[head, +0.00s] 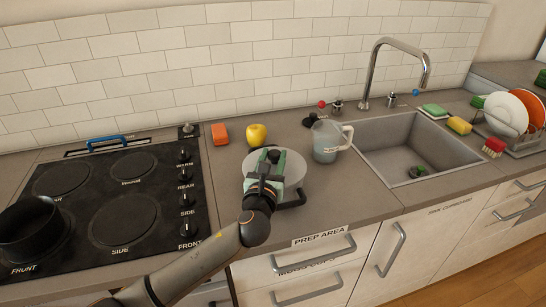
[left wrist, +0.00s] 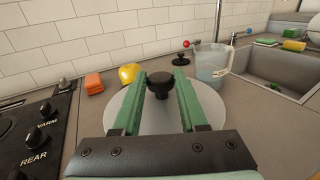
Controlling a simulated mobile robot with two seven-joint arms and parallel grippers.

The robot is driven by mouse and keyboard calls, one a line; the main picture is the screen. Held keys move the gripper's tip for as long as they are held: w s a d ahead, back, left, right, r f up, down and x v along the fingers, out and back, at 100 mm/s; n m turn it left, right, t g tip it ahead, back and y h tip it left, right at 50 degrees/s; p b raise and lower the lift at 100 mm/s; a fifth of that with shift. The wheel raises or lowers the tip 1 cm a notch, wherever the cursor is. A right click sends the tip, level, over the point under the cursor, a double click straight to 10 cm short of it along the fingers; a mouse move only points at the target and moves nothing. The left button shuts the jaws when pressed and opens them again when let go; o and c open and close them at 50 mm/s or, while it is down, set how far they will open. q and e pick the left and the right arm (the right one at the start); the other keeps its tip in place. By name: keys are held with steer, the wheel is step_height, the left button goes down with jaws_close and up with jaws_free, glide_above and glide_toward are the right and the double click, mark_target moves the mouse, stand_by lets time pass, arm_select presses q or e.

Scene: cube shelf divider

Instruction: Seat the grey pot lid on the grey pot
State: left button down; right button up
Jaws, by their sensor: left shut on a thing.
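The pot lid (head: 293,170), a pale grey disc with a black knob, is at the prep area right of the stove; in the left wrist view the lid (left wrist: 122,105) lies below the fingers. My left gripper (head: 272,157) is shut on its knob, with the green fingers (left wrist: 163,84) on either side. I cannot tell whether the lid touches the counter. A dark pot (head: 28,232) stands open on the front left burner, cut off by the picture edge; it looks almost black, so I cannot tell whether it is the grey pot. My right gripper is out of view.
A yellow apple (head: 256,134), an orange block (head: 219,134), a small black lid (head: 310,120) and a clear jug (head: 328,141) stand behind the held lid. The sink (head: 388,133) is right. The stove's (head: 148,172) other burners are bare.

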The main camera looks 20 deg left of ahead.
arm_select(q)
steer(key=shift+f, duration=0.4)
steer(key=c, duration=0.8)
jaws_free()
steer(key=shift+o, duration=0.2)
steer(key=o, duration=0.6)
steer(key=shift+c, duration=0.2)
steer(key=shift+s+d+p, duration=0.15)
steer(key=shift+s+p, duration=0.35)
steer(key=shift+s, duration=0.75)
steer(key=s, duration=0.1)
steer(key=s+p, duration=0.1)
steer(key=s, duration=0.1)
steer(key=s+p, duration=0.1)
steer(key=s, duration=0.1)
steer(key=shift+s+d, duration=0.25)
steer(key=shift+d, duration=0.1)
steer(key=shift+s, duration=0.1)
